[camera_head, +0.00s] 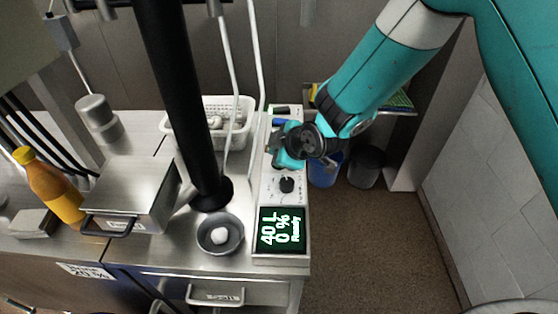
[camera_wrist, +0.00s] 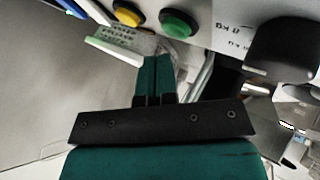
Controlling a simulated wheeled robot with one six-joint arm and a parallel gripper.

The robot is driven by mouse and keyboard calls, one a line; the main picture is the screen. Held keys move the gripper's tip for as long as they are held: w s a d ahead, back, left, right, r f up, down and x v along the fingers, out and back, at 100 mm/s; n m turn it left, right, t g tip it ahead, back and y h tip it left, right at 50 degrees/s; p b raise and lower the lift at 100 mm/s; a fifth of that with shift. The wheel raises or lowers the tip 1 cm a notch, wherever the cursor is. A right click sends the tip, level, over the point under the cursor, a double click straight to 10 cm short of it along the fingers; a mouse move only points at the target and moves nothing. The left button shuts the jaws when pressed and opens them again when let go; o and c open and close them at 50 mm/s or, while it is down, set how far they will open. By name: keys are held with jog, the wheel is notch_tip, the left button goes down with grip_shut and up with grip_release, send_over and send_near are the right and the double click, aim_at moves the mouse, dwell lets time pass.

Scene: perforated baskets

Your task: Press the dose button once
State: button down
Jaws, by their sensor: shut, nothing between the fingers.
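In the wrist view, a yellow button (camera_wrist: 128,14) and a green button (camera_wrist: 178,24) lie just beyond my shut, empty fingertips (camera_wrist: 156,62). The fingertips appear apart from both. Which button is the dose button cannot be read. The knob (camera_wrist: 282,48) shows at the right.
Left of the panel are a grey bowl (camera_head: 206,240) with a white lump, a black column (camera_head: 178,90) and a perforated white basket (camera_head: 246,112). A steel box (camera_head: 130,195) and an orange bottle (camera_head: 45,185) stand further left. The floor (camera_head: 360,250) right of the counter is clear.

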jog(key=shift+f, duration=0.1)
jog(key=shift+f+b, duration=0.35)
jog(key=shift+b, duration=0.25)
jog(key=shift+f+b, duration=0.45)
dwell(0.7)
jog(key=shift+r, duration=0.1)
jog(key=shift+r+p, duration=0.45)
jog(key=shift+r, duration=0.3)
jog(key=shift+r+p, duration=1.45)
jog(key=shift+r, duration=1.1)
